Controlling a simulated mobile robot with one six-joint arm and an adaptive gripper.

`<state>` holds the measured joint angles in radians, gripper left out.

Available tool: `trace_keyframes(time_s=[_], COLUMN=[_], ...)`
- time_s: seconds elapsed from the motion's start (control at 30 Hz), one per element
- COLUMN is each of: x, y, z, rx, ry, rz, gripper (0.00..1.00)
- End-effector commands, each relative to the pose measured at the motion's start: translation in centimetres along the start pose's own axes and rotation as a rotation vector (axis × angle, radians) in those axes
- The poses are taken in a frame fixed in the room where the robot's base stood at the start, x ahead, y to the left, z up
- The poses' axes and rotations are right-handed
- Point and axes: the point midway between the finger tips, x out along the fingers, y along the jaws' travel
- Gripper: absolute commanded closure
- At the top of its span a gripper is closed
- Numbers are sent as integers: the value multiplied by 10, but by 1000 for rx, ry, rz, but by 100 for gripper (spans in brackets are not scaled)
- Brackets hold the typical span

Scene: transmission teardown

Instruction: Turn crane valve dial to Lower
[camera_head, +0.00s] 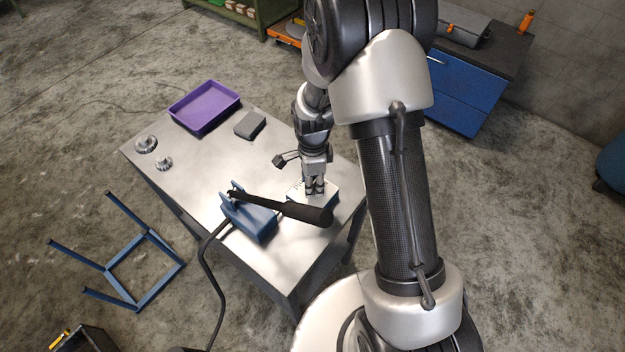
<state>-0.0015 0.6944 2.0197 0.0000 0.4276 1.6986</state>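My gripper (315,186) points down at the right part of the metal table, with its fingers close together at the top of a small white box (327,201). Faint markings show on the box's top, too small to read. I cannot make out the valve dial; the fingers cover the spot where they meet the box. I cannot tell whether they hold anything. A blue pump unit (262,228) with a long black handle (285,207) stands just left of the box. The handle's thick end reaches in front of the box, close to my gripper.
The metal table (205,167) bears a purple tray (232,99), a grey block (250,124) and two metal gears (146,143). A dark hose (206,265) runs off the front edge. A blue frame (125,262) is on the floor left. The table's middle is clear.

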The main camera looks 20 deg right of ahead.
Motion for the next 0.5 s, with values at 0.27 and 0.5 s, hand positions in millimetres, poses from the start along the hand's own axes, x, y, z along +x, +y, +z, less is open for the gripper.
trace_keyframes(time_s=[0.27,0.5], x=[0,0], y=[0,0], z=[0,0], rx=[45,48], ry=[0,0], rz=[-1,-1], gripper=[90,90])
